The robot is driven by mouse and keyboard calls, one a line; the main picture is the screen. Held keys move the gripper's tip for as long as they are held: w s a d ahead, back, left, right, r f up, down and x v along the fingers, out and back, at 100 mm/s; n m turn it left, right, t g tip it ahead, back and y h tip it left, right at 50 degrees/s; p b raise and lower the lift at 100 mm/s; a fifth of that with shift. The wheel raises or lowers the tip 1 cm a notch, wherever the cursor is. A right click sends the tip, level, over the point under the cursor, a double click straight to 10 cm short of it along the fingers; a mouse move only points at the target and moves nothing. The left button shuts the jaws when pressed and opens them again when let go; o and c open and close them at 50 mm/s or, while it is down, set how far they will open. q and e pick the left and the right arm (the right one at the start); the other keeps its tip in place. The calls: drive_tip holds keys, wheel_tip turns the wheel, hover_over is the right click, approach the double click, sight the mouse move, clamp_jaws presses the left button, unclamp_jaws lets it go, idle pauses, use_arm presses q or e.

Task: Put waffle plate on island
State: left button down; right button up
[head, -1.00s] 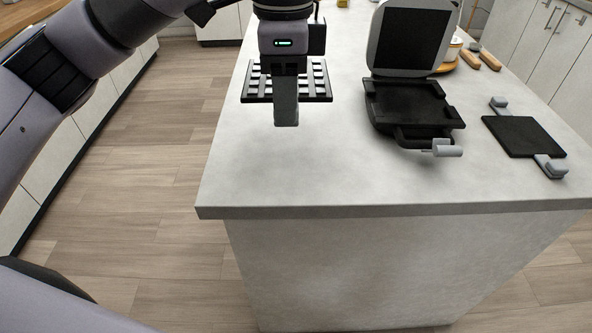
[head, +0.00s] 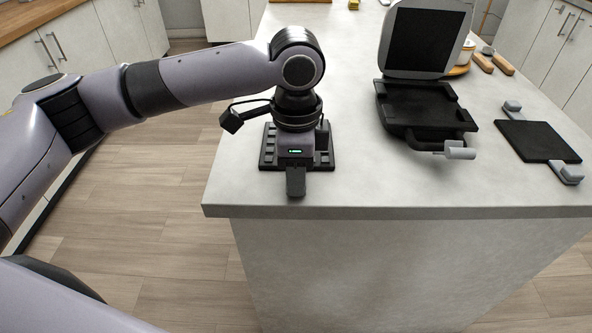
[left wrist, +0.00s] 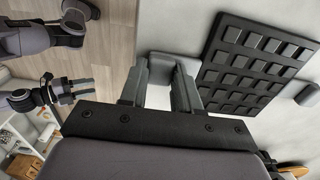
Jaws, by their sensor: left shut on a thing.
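The waffle plate (head: 268,152) is a black square with raised blocks, flat and face up, low over the near left part of the pale island (head: 400,190). I cannot tell if it touches the top. My left gripper (head: 296,190) comes down over it and hides its middle in the head view. In the left wrist view the gripper (left wrist: 160,92) is shut on the grey handle (left wrist: 160,66) at one side of the waffle plate (left wrist: 258,62). My right gripper (left wrist: 80,90) shows small in the left wrist view, empty, with its fingers apart.
An open waffle maker (head: 425,108) stands right of the plate, its grey-ended handle (head: 458,151) facing the near edge. A second black plate (head: 540,142) with grey handles lies at the right. The countertop between the waffle plate and the waffle maker is clear.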

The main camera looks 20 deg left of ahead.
use_arm(q)
drive_tip(key=c, duration=0.8)
unclamp_jaws()
wheel_tip(320, 180, up, 12)
drive_tip(key=shift+p, duration=0.45)
drive_tip(key=shift+s, duration=0.1)
